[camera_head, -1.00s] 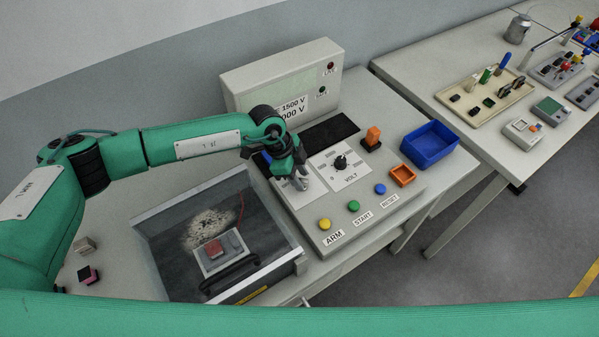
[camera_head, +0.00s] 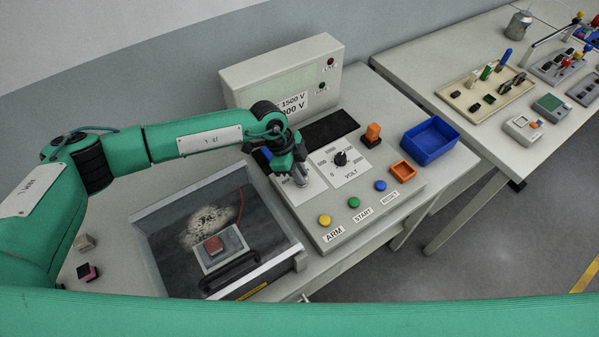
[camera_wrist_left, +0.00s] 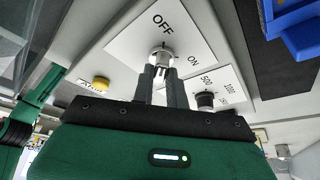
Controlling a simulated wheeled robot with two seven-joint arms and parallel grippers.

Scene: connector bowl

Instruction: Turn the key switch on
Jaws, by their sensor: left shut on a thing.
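The key switch (camera_wrist_left: 161,55) has a round silver collar on a white plate (camera_wrist_left: 125,40) marked OFF and ON. My left gripper (camera_wrist_left: 161,76) points at it, with both fingers closed on the small key at its front. The fingers hide most of the key, so I cannot tell its exact angle. In the head view, my left gripper (camera_head: 301,181) is down over the plate (camera_head: 291,195), left of the VOLT dial. My right gripper is not in view.
The VOLT dial (camera_head: 340,159) is just right of the gripper. Yellow (camera_head: 324,220), green (camera_head: 354,202) and blue (camera_head: 380,186) buttons line the panel's front. A clear-covered box (camera_head: 215,240) stands to the left, and a blue bin (camera_head: 430,141) at the right.

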